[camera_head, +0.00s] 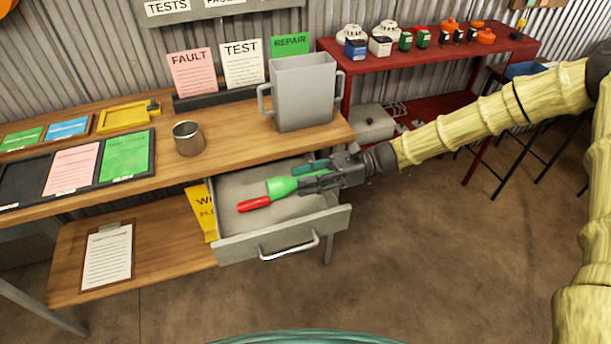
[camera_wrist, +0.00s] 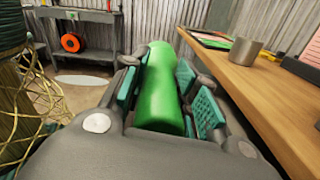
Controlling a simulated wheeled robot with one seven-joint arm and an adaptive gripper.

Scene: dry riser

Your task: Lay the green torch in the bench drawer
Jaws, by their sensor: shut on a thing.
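The green torch (camera_head: 281,187) is in my gripper (camera_head: 312,178), over the open bench drawer (camera_head: 333,220). My gripper reaches in from the right and is shut on the torch. In the wrist view the green torch (camera_wrist: 160,95) lies between the teal finger pads. A red piece (camera_head: 254,204) shows at the torch's left end in the head view. The drawer is pulled out below the bench top, and its grey floor looks bare around the torch. I cannot tell whether the torch touches the drawer floor.
A grey two-handled bin (camera_head: 303,92) stands on the bench (camera_head: 230,150) above the drawer. A metal cup (camera_head: 187,138) and paper cards stand to its left. A red shelf (camera_head: 430,62) with several small items is at the back right. The floor in front is clear.

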